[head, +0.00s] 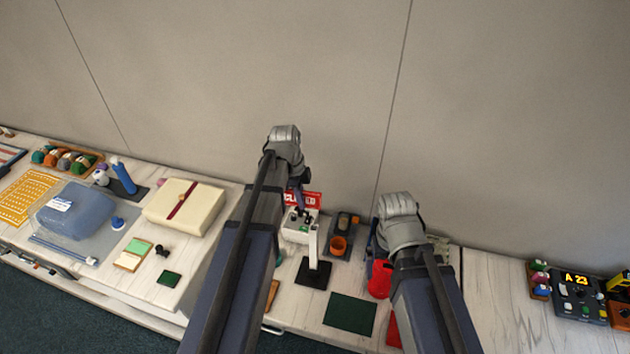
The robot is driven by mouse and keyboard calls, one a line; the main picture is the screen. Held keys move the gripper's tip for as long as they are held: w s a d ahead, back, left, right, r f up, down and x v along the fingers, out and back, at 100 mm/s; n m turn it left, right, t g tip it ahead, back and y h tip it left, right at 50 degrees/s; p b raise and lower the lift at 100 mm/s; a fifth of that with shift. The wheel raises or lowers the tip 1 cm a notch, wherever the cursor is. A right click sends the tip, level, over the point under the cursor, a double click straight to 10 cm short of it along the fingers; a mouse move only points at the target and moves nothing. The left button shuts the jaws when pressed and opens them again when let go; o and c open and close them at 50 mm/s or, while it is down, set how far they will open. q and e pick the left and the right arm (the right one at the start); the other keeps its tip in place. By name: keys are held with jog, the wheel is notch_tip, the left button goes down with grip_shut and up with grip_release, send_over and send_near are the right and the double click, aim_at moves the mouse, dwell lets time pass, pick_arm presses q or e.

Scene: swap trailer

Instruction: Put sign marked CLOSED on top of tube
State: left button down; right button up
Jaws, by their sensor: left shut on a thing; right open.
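The red sign (312,199) with white lettering is partly hidden behind my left gripper; only part of its text shows. My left gripper (298,197) is shut on the sign near its left part. A white upright post (313,245) on a black square base (312,274) stands just below the sign in the picture; it looks like the tube. I cannot tell whether the sign touches the post's top. My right gripper (375,243) is open, to the right of the post and near a red cylinder (380,279); its fingers are mostly hidden by its arm.
A dark green mat (350,314) lies in front. A cream box (184,206) and a blue bag (76,210) lie left.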

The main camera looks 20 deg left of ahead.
aim_at(315, 201)
pick_arm(q)
jog(key=shift+m, duration=0.4)
jog(key=d+r, duration=0.1)
jog(key=s+d+r+p, duration=0.1)
jog(key=d, duration=0.1)
jog(key=d+r, duration=0.1)
jog(key=shift+s+d+p, duration=0.2)
jog(key=shift+s+p, duration=0.05)
jog(key=shift+p, duration=0.15)
pick_arm(e)
notch_tip(315, 201, up, 3)
jog(key=shift+f, duration=0.1)
pick_arm(q)
jog(key=shift+f, duration=0.2)
pick_arm(e)
jog(key=shift+f, duration=0.1)
pick_arm(q)
jog(key=shift+f+b, duration=2.3)
jog(key=shift+b, duration=0.2)
pick_arm(e)
jog(key=shift+f, duration=2.3)
pick_arm(q)
jog(key=shift+f+b, duration=1)
pick_arm(e)
jog(key=shift+f, duration=1)
pick_arm(q)
jog(key=shift+f+b, duration=0.4)
pick_arm(e)
jog(key=shift+f, duration=0.4)
